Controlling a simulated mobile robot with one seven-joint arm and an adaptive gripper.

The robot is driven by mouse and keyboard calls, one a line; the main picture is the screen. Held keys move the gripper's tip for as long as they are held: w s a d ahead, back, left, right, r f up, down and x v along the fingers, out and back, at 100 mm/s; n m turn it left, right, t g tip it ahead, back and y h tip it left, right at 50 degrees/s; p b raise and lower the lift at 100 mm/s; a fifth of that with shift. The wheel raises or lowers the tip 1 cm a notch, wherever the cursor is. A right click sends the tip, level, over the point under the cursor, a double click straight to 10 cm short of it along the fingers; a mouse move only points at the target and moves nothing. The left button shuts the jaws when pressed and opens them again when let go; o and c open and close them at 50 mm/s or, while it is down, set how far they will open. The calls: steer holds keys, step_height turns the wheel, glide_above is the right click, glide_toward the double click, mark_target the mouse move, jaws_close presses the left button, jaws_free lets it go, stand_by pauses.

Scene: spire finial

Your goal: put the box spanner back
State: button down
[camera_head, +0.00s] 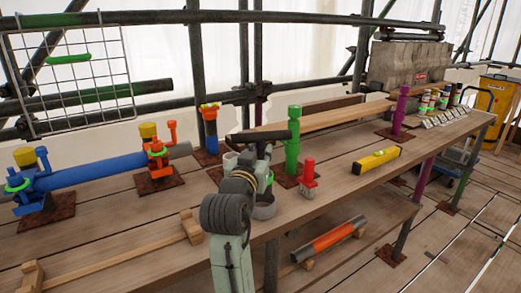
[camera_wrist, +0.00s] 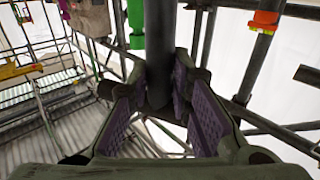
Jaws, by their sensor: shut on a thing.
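The box spanner, as I take the dark tube (camera_head: 258,136) to be, lies roughly level above the bench in the head view. In the wrist view the dark tube (camera_wrist: 160,45) stands upright in the picture between my purple-padded fingers. My gripper (camera_wrist: 162,88) is shut on it. In the head view my gripper (camera_head: 257,158) is just under the tube, partly hidden by my own wrist. The tube's far end runs out of the wrist picture.
A green post (camera_head: 293,145) stands close to the tube's right end. A blue pipe with orange couplers (camera_head: 95,168) is at left. A wire mesh panel (camera_head: 70,75) hangs behind.

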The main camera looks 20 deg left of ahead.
steer(key=shift+f+b, duration=1.9)
steer(key=shift+f, duration=0.95)
steer(key=c, duration=1.4)
jaws_free()
steer(key=shift+o, duration=0.3)
steer(key=shift+f, duration=0.1)
steer(key=o, duration=0.5)
steer(key=shift+o, duration=0.2)
steer(key=shift+f, duration=0.15)
